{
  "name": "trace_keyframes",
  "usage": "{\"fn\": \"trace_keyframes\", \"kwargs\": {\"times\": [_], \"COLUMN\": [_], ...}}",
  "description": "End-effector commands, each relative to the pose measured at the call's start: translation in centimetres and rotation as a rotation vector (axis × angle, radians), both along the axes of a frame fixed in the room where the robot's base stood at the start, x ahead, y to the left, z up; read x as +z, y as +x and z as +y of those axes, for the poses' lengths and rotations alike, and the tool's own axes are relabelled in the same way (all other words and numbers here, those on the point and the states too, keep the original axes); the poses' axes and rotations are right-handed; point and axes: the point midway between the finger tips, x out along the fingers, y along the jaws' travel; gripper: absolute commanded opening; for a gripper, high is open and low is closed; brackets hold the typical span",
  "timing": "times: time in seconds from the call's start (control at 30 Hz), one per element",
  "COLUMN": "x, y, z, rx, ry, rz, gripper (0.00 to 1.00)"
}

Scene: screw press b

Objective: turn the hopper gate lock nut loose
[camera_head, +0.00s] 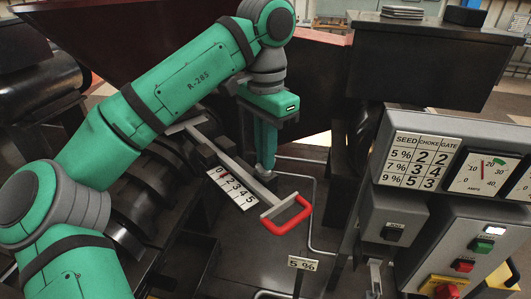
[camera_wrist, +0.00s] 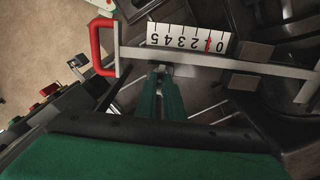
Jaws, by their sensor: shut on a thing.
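My gripper (camera_head: 264,168) points down at the edge of the flat grey gate bar (camera_head: 240,175). In the wrist view its green fingers (camera_wrist: 160,80) are close together, shut on a small part at the bar's edge. That part is where the lock nut would be, but the fingers hide nearly all of it. The bar ends in a red loop handle (camera_head: 288,216), also seen in the wrist view (camera_wrist: 96,46). Beside the bar is a white scale (camera_head: 232,190) numbered 0 to 5, its red pointer (camera_wrist: 209,43) at about 1.
A grey control panel (camera_head: 455,235) with buttons stands to the right, with a SEED/CHOKE/GATE chart (camera_head: 422,161) above it. A small "5 %" card (camera_head: 303,263) stands in front of the handle. The dark hopper (camera_head: 315,75) rises behind my gripper. Thin pipes run beside the bar.

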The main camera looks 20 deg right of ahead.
Motion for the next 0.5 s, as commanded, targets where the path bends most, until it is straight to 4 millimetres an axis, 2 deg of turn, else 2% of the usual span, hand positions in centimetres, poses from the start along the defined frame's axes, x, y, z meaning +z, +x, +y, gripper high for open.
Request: {"fn": "trace_keyframes", "kwargs": {"times": [0.03, 0.07, 0.1, 0.13, 0.5], "x": [0.03, 0.03, 0.03, 0.03, 0.44], "y": [0.01, 0.01, 0.01, 0.01, 0.03], "z": [0.02, 0.02, 0.02, 0.02, 0.01], "rx": [0.002, 0.002, 0.001, 0.001, 0.001], "ry": [0.0, 0.0, 0.0, 0.0, 0.001], "rz": [-0.001, -0.001, 0.0, 0.0, -0.002], "gripper": [0.0, 0.15, 0.25, 0.27, 0.27]}}
